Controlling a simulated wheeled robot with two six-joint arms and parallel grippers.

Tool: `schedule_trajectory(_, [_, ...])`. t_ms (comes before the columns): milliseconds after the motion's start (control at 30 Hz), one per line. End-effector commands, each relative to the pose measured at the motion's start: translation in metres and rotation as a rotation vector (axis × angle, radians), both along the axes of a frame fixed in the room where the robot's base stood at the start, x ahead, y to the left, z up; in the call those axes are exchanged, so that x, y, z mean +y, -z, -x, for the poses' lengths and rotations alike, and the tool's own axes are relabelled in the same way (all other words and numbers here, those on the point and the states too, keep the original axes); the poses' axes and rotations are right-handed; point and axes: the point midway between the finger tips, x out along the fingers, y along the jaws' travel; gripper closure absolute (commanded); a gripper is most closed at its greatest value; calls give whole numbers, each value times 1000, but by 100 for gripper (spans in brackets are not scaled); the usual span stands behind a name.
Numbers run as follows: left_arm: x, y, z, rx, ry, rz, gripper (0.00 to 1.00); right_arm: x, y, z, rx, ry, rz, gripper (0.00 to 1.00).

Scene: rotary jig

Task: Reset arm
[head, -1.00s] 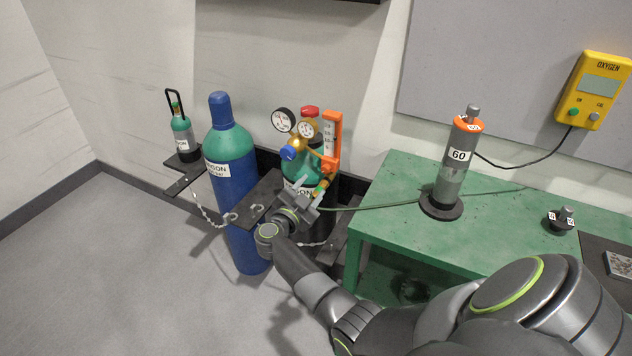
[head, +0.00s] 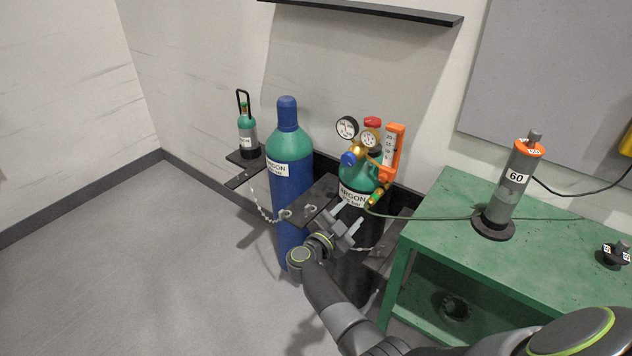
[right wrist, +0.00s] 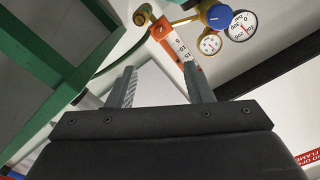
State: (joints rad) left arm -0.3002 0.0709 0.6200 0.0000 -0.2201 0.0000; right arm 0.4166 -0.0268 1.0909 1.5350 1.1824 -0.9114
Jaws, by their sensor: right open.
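My right arm comes in from the lower right in the head view. Its gripper (head: 352,214) is open and empty, in front of the argon cylinder with gauges (head: 355,185). The fingers point up toward the cylinder's label, below and left of the brass hose fitting (head: 377,196). In the right wrist view the two fingers (right wrist: 158,70) stand apart with nothing between them. The orange flowmeter (right wrist: 180,45) and the blue regulator knob (right wrist: 218,16) show beyond the fingertips. My left gripper is not in view.
A blue argon cylinder (head: 291,185) stands left of the gripper, with chains and dark brackets (head: 316,199) close by. A small cylinder (head: 248,137) sits further left. A green bench (head: 445,225) at right holds a grey tube marked 60 (head: 510,185). A hose runs across.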

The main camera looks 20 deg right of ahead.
Motion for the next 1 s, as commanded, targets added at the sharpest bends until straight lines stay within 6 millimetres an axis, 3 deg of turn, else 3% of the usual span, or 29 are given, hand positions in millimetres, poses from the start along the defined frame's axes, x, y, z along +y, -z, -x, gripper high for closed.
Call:
schedule_trajectory(167, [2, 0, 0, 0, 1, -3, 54, 0, 2, 1, 3, -6, 6, 53])
schedule_trajectory(267, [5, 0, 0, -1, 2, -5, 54, -1, 15, 4, 21, -51, 43, 53])
schedule_trajectory(367, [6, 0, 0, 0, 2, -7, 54, 1, 44, 12, 64, -164, 114, 53])
schedule_trajectory(467, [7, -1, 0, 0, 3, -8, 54, 9, 92, 27, 155, -340, 181, 53])
schedule_trajectory(567, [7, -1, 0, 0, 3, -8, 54, 23, 152, 54, 286, -533, 205, 53])
schedule_trajectory(700, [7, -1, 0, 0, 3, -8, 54, 42, 240, 112, 511, -769, 169, 53])
schedule_trajectory(767, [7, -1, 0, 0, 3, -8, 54, 48, 274, 143, 610, -849, 138, 53])
schedule_trajectory(900, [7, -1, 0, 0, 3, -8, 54, 57, 343, 224, 844, -995, 41, 53])
schedule_trajectory(1000, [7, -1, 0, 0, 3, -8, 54, 59, 384, 290, 1016, -1069, -40, 53])
